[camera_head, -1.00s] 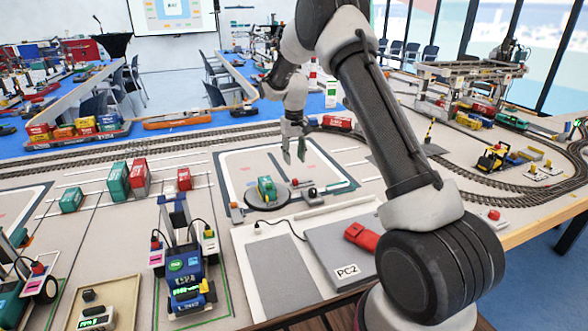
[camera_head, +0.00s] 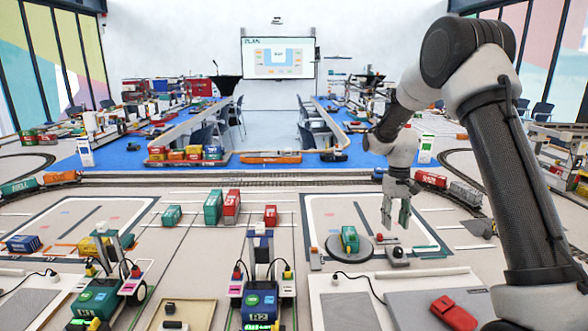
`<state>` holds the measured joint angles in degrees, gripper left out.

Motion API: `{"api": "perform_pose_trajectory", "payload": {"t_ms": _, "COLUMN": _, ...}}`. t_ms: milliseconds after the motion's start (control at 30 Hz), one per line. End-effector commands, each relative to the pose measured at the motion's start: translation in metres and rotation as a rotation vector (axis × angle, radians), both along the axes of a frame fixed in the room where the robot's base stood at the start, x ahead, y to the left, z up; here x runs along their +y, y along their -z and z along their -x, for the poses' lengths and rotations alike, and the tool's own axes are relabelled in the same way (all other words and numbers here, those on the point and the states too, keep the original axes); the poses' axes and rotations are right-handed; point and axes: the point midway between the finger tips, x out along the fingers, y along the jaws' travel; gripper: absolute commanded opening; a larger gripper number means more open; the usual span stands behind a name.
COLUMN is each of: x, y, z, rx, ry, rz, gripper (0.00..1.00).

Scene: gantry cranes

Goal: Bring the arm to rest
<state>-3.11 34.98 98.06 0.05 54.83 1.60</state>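My gripper (camera_head: 396,218) hangs pointing down at the right of the view. Its two grey fingers are apart with nothing between them. It is over the right-hand marked mat (camera_head: 322,212), to the right of a green vehicle (camera_head: 350,240) on a round dark turntable (camera_head: 334,252). My arm bends up and over from the lower right. How high the fingertips are above the table is hard to tell.
Green and red containers (camera_head: 213,208) stand left of the mat. A red object (camera_head: 454,314) lies on a grey panel at the lower right. Railway tracks (camera_head: 250,181) cross behind.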

Motion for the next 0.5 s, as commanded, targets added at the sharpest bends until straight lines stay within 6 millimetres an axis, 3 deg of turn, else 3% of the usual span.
{"api": "perform_pose_trajectory", "payload": {"t_ms": 33, "x": -0.002, "y": -0.017, "z": 0.019, "rx": -0.003, "ry": -0.001, "rz": 0.0, "gripper": 0.38}}
{"api": "perform_pose_trajectory", "payload": {"t_ms": 300, "x": -0.012, "y": -0.099, "z": 0.129, "rx": -0.049, "ry": -0.003, "rz": -0.005, "gripper": 0.38}}
{"api": "perform_pose_trajectory", "payload": {"t_ms": 500, "x": -0.02, "y": -0.144, "z": 0.215, "rx": -0.129, "ry": 0.001, "rz": -0.008, "gripper": 0.38}}
